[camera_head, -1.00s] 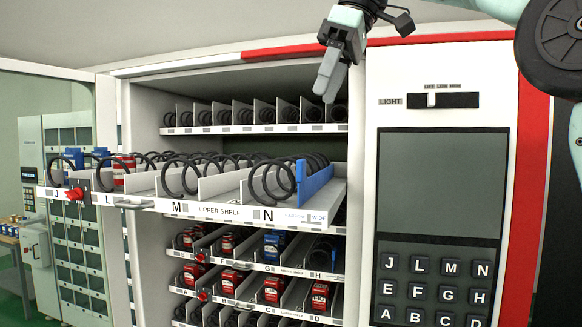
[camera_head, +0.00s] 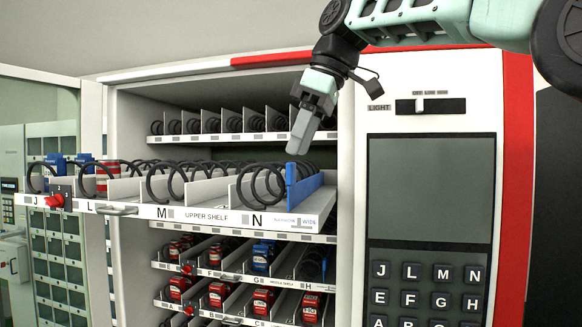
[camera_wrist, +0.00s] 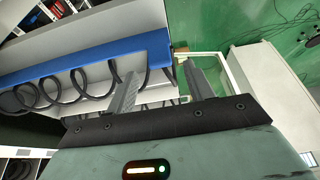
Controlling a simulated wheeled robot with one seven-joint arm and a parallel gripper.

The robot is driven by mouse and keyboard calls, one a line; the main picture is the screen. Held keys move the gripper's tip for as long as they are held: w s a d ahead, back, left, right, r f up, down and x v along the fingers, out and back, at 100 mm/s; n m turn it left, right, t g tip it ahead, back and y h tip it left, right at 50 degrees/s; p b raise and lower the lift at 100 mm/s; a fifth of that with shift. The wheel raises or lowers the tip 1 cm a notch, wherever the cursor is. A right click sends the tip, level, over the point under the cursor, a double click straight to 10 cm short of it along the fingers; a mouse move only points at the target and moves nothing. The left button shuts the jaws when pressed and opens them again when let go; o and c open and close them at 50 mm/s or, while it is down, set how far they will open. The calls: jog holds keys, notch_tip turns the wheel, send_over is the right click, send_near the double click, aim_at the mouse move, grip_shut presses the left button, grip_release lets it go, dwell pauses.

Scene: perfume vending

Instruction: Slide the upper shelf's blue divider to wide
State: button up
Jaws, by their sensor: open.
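The upper shelf (camera_head: 150,211) is slid out of the machine. Its blue divider (camera_head: 303,187) stands upright at the right end, beside the black coil of lane N. The divider's front end is above the left part of a small printed scale (camera_head: 296,221), whose right end reads WIDE. My gripper (camera_head: 298,146) is just above the divider's front end, fingers pointing down, empty. In the wrist view the blue divider (camera_wrist: 80,62) runs in from the left, its end close to the open fingertips (camera_wrist: 157,76). I cannot tell whether a finger touches it.
Lower shelves hold red and blue boxes (camera_head: 263,254). The control panel (camera_head: 430,190) with its light slider and keypad is to the right. An open glass door is at the left.

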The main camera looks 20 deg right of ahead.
aim_at(291, 165)
jog(key=shift+p+x, duration=0.3)
jog(key=shift+x, duration=2.2)
